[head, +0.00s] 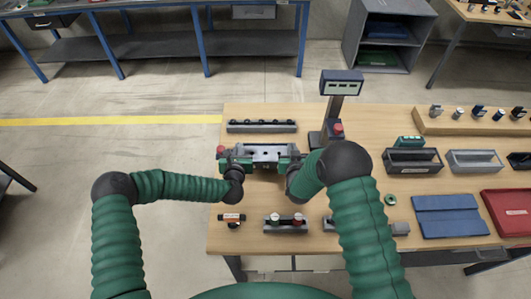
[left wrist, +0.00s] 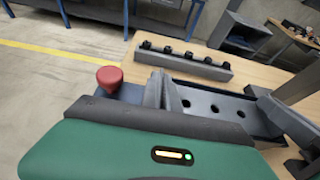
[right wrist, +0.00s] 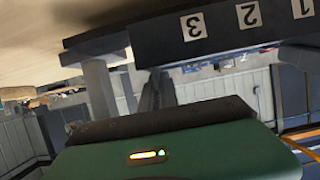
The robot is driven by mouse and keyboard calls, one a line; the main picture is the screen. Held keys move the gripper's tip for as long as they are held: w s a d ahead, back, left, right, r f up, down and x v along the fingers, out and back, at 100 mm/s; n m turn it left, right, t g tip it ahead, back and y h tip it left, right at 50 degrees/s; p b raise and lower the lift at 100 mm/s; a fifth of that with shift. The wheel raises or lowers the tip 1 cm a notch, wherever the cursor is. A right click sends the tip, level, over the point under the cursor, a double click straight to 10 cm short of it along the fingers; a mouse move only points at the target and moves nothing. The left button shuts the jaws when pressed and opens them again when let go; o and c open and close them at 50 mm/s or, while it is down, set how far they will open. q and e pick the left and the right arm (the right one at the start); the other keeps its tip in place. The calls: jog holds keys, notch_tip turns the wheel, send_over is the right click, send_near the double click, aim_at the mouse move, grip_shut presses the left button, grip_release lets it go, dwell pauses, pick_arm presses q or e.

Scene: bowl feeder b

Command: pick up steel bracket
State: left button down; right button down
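I cannot single out the steel bracket for sure. A small grey part (head: 436,111) stands at the left end of the wooden rack, but its shape is too small to read. My left gripper (head: 246,156) and right gripper (head: 285,158) are at the two ends of a dark grey block (head: 265,152). In the left wrist view the block's top has a row of holes (left wrist: 213,107), and the left fingers look apart. In the right wrist view the block's side carries labels 3, 2, 1 (right wrist: 222,22). The right fingers (right wrist: 125,90) are apart with nothing visible between them.
A rail with dark knobs (head: 262,126) lies behind the block. A display post (head: 341,84) stands close right of my grippers. A holder (head: 286,226) with parts is in front. Bins (head: 412,169), a blue mat (head: 450,224) and a red tray (head: 507,210) are right.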

pick_arm(q)
jog(key=shift+r, duration=0.1)
pick_arm(e)
jog(key=shift+a+r, duration=0.1)
jog(key=shift+r, duration=0.05)
